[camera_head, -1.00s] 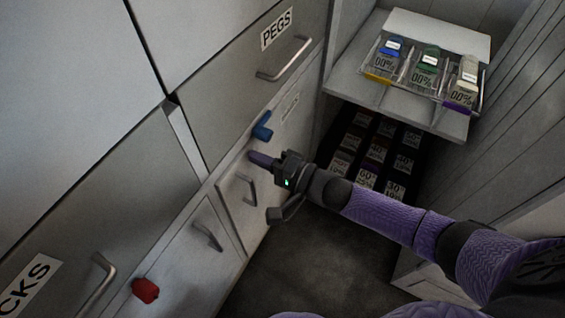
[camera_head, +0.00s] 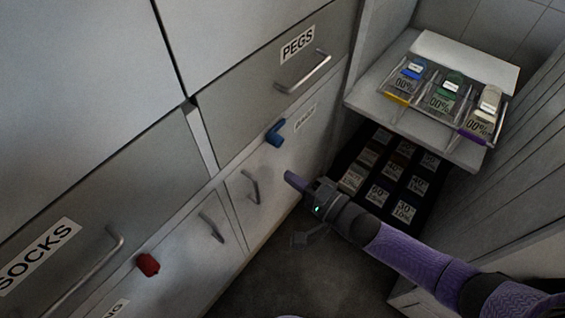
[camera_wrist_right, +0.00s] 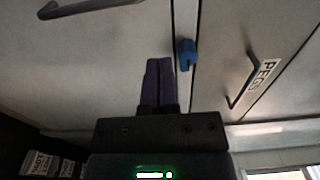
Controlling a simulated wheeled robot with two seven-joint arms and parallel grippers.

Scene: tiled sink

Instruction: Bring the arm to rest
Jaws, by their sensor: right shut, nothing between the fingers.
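My right gripper (camera_head: 291,178) is in the lower right half of the head view, its purple fingers pointing up and left toward the cabinet front. The fingers are shut together with nothing between them. In the right wrist view the closed purple fingers (camera_wrist_right: 159,82) point at the cabinet face, near a blue knob (camera_wrist_right: 186,53). In the head view the blue knob (camera_head: 275,133) sits above and left of the fingertips, apart from them. My left gripper does not show in any view.
A drawer labelled PEGS (camera_head: 298,47) and one labelled SOCKS (camera_head: 40,257) have bar handles. A red knob (camera_head: 148,264) is at lower left. Dark open floor (camera_head: 262,285) lies beneath my arm.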

